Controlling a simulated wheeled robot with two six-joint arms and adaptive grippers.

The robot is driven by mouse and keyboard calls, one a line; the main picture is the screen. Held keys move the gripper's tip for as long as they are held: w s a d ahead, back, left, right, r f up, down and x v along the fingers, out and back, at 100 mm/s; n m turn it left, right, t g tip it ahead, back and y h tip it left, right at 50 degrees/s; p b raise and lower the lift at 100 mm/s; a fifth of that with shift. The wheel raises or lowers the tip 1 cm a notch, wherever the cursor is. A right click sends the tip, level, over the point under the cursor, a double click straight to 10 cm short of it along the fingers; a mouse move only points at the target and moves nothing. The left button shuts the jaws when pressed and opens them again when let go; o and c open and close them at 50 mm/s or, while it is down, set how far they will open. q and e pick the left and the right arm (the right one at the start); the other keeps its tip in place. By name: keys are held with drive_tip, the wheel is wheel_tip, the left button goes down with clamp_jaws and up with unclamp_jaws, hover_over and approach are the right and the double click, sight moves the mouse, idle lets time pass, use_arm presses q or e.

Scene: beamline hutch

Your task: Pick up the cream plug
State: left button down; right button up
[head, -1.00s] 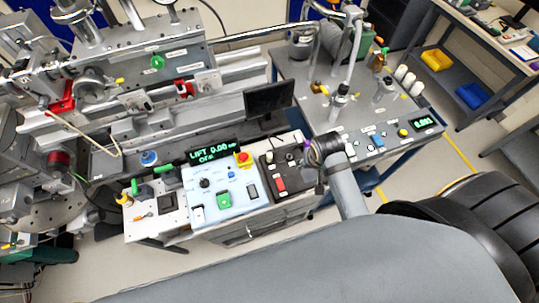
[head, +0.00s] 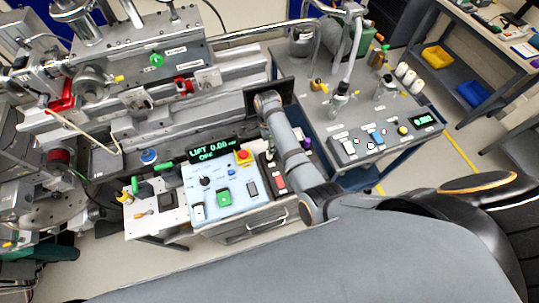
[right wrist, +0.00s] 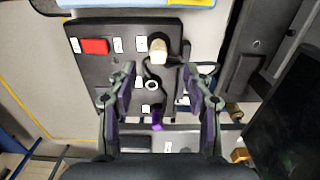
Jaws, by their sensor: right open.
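The cream plug (right wrist: 158,48) shows in the right wrist view, upright on a black panel (right wrist: 110,55), ahead of my right gripper. My right gripper (right wrist: 158,82) is open, with its two fingers spread either side of the picture's middle and nothing between them held. The plug lies just beyond the fingertips, roughly in line with the gap; I cannot tell the height between them. In the head view my right arm covers much of the black panel (head: 281,184), and I cannot make out the plug there. My left gripper is not in view.
A red switch (right wrist: 95,46), a white ring (right wrist: 152,85) and a purple part (right wrist: 157,121) are near the plug. A pale blue control box (head: 213,195) with a red knob (head: 243,156) stands left of the panel. A dark monitor stands behind my arm.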

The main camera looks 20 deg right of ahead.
wheel_tip(320, 180, down, 3)
drive_tip(key=shift+r, duration=0.2)
drive_tip(key=shift+w+f, duration=0.15)
drive_tip(key=shift+f, duration=0.1)
drive_tip(key=f+b, duration=0.1)
drive_tip(key=b, duration=0.1)
drive_tip(key=f+b, duration=0.3)
drive_tip(key=f, duration=0.1)
drive_tip(key=shift+s+d+f+b, duration=0.1)
drive_tip(key=shift+s+f+b, duration=0.15)
drive_tip(key=shift+b, duration=0.15)
drive_tip(key=shift+r, duration=0.2)
drive_tip(key=shift+c, duration=0.2)
clamp_jaws()
drive_tip(key=shift+r+p, duration=0.15)
drive_tip(key=shift+p, duration=0.15)
